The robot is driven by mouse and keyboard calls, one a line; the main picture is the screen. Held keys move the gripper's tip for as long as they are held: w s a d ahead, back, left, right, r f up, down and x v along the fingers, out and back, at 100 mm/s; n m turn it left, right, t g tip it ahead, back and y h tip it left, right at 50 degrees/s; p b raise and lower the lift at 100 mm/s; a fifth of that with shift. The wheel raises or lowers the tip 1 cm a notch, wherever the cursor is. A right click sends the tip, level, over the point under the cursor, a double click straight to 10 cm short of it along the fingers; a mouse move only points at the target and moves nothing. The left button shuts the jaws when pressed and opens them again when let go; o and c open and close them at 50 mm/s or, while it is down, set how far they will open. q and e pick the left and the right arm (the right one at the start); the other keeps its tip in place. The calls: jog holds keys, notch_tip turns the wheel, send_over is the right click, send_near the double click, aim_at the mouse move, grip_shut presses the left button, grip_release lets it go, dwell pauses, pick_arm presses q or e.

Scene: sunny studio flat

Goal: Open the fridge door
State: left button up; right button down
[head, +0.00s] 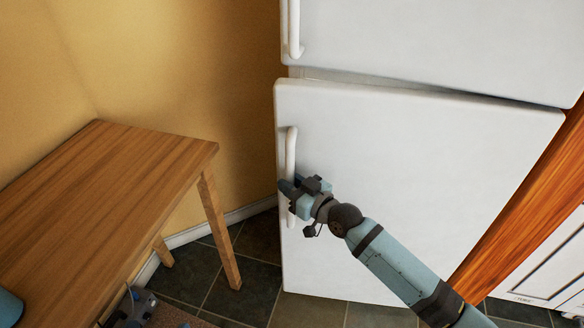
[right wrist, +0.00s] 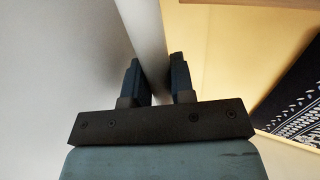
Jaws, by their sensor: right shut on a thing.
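The white fridge has an upper door (head: 430,40) and a lower door (head: 400,170). The lower door's top edge slants away from the upper door, and its left edge sticks out a little, so it looks slightly ajar. Its upright white handle (head: 291,150) is near the left edge. My right gripper (head: 292,190) is shut on the lower part of this handle. In the right wrist view, the pale handle (right wrist: 148,35) runs between the two dark fingers (right wrist: 156,82). A small grey-blue part at bottom left (head: 138,304) seems to be my left gripper; its jaws are unclear.
A wooden table (head: 90,180) stands left of the fridge, with its near leg (head: 219,230) close to the door's handle side. Dark tiled floor (head: 240,285) lies between them. A wooden panel (head: 530,200) and white cabinet (head: 545,260) are at the right. A yellow wall (head: 190,80) is behind.

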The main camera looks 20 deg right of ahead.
pick_arm(q)
jog(key=shift+s+a+f+g+y+p, duration=0.15)
jog(key=shift+a+f+g, duration=0.1)
jog(key=shift+f, duration=0.15)
jog(key=shift+s+a+f+g+y+p, duration=0.1)
jog(key=shift+f+g+y+p, duration=0.05)
jog(key=shift+f+g, duration=0.15)
pick_arm(e)
jog(key=s+a+n+g+y, duration=0.2)
jog(key=s+n+g+y, duration=0.4)
jog(key=s, duration=2.2)
jog(key=shift+s+a+g+y, duration=0.2)
jog(key=shift+s+g+y, duration=0.2)
pick_arm(q)
jog(key=shift+s+f, duration=0.1)
jog(key=shift+f, duration=0.15)
pick_arm(e)
jog(key=c, duration=1)
grip_release()
pick_arm(q)
jog(key=shift+s+f, duration=0.15)
jog(key=p, duration=0.1)
jog(key=a+p, duration=0.1)
jog(key=shift+s+f+g+y+p, duration=0.2)
jog(key=shift+f+g+y+p, duration=0.15)
jog(key=shift+f+y, duration=0.05)
pick_arm(e)
jog(key=v, duration=1.3)
jog(key=shift+s+d, duration=0.2)
jog(key=shift+d, duration=0.15)
